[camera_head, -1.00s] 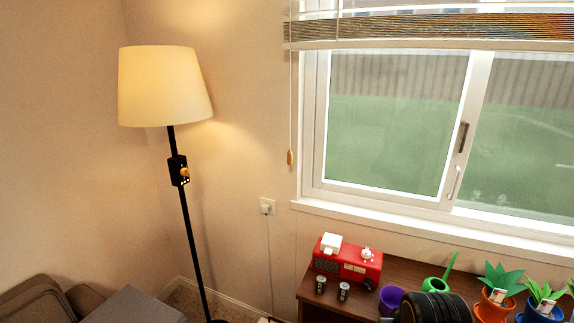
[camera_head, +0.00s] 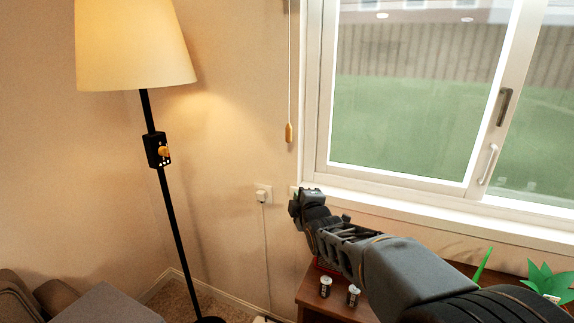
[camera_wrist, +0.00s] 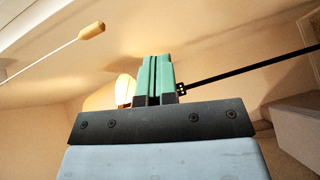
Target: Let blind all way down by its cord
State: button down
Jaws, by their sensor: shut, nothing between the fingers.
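The blind's cord (camera_head: 289,62) hangs straight down the wall at the left of the window. A wooden tassel (camera_head: 289,133) is at its lower end. The tassel also shows in the wrist view (camera_wrist: 91,31), up and to the left of the fingers. My gripper (camera_head: 306,196) is below the tassel in the head view, apart from it, near the left end of the sill. Its green fingers (camera_wrist: 153,62) are shut together with nothing between them. The blind itself is above the head view's frame.
A lit floor lamp (camera_head: 140,45) stands at the left. A white sill (camera_head: 420,195) runs under the window. The wall around the tassel is clear.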

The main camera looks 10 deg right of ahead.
jog(key=w+n+t+y+b, duration=0.2)
jog(key=w+n+t, duration=0.1)
jog(key=n+t, duration=0.15)
jog(key=n+t+y+p, duration=0.2)
jog(key=n, duration=0.4)
send_near(289, 133)
jog(key=w+a, duration=0.3)
jog(key=w, duration=0.3)
jog(key=shift+w+d+r, duration=0.1)
jog(key=shift+w+d, duration=0.15)
jog(key=shift+w, duration=0.1)
jog(key=shift+r, duration=0.1)
